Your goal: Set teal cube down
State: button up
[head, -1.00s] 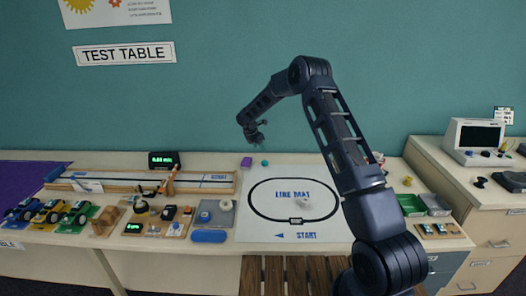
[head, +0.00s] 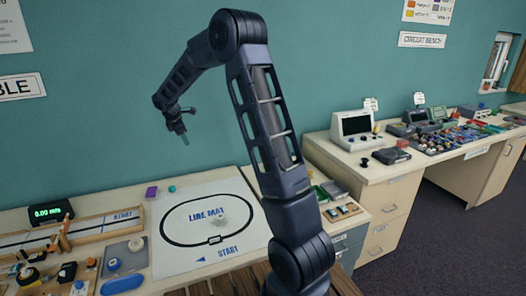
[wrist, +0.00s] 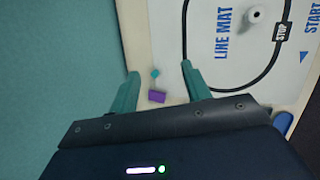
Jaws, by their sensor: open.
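The small teal cube (head: 172,188) sits on the table at the back left corner of the white line mat (head: 240,187), just right of a purple block (head: 151,192). In the wrist view the teal cube (wrist: 155,73) shows between and beyond the fingertips, beside the purple block (wrist: 157,96). My gripper (head: 184,138) is open and empty, raised well above the table near the wall. Its two teal fingers (wrist: 160,69) are spread apart in the wrist view and do not touch the cube.
A small whitish thing (head: 221,218) stands on the mat. A wooden track (head: 95,232) and a green-digit display (head: 51,212) are at left. Trays (head: 338,189) lie right of my arm. A bench with instruments (head: 356,131) stands further right. The air around my gripper is clear.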

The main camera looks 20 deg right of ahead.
jog(key=s+d+r+m+y, duration=0.1)
jog(key=s+d+r+m, duration=0.5)
jog(key=s, duration=0.5)
jog(key=s+d+r+m, duration=0.3)
jog(key=s+d+r, duration=0.4)
jog(key=s, duration=0.4)
jog(key=s+d+f+m+y, duration=0.1)
jog(key=s+d+m, duration=0.2)
jog(key=s, duration=0.9)
jog(key=s+d+f+m+t+y, duration=0.1)
jog(key=s+d+m, duration=0.2)
jog(key=s+m, duration=0.4)
jog(key=shift+s+d, duration=0.15)
jog(key=shift+s, duration=2.75)
